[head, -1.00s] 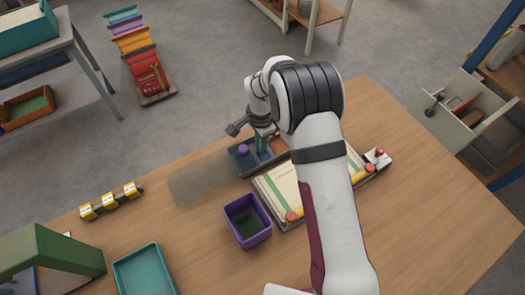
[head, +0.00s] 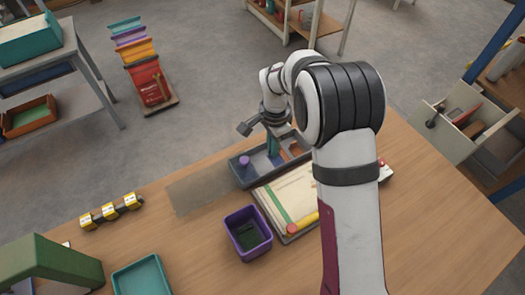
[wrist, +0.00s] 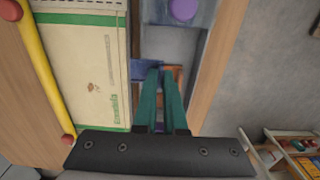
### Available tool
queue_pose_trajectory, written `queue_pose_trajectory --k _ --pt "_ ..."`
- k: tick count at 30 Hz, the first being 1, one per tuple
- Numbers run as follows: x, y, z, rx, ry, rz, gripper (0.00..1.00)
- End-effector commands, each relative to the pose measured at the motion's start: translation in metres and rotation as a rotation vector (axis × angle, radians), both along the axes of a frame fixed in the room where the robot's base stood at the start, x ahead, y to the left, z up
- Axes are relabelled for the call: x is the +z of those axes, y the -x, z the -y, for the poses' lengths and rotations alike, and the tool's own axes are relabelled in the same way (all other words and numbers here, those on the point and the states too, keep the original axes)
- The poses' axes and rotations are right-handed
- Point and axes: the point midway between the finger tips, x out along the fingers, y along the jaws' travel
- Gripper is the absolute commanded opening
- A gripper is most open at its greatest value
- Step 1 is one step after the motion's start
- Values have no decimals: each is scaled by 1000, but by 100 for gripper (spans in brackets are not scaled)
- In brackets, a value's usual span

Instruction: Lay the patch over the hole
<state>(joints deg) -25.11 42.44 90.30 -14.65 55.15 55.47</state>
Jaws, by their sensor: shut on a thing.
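The cream sack (head: 270,199) with a green stripe lies flat on the table; in the wrist view (wrist: 85,75) it shows green lettering and a small brownish mark, and I cannot tell whether that is the hole. My gripper (head: 273,148) is over the grey-blue tray (head: 243,178) behind the sack. In the wrist view its teal fingers (wrist: 160,72) are shut on a small blue piece (wrist: 142,70), seemingly the patch, sticking out to the left beside the sack's edge. The fingers hide part of it.
A yellow bar (wrist: 47,70) with red ends lies along the sack. A purple knob (head: 244,161) stands in the tray, with an orange-brown piece (wrist: 176,80) by my fingers. A purple bin (head: 248,233) is in front.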

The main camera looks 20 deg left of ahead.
Motion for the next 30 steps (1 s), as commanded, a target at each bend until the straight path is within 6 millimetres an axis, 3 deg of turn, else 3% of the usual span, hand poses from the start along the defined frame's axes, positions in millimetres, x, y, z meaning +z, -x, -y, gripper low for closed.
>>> queue_pose_trajectory --k 6,14,17,24,27,30 --pt "33 2 55 -6 -1 2 0" --pt "50 5 89 -86 0 0 0" --pt "47 9 100 -312 0 -1 0" --pt "34 23 130 -1108 1 0 0" --pt "31 28 138 -1367 1 0 0" --pt "28 31 143 -1518 2 -1 0"
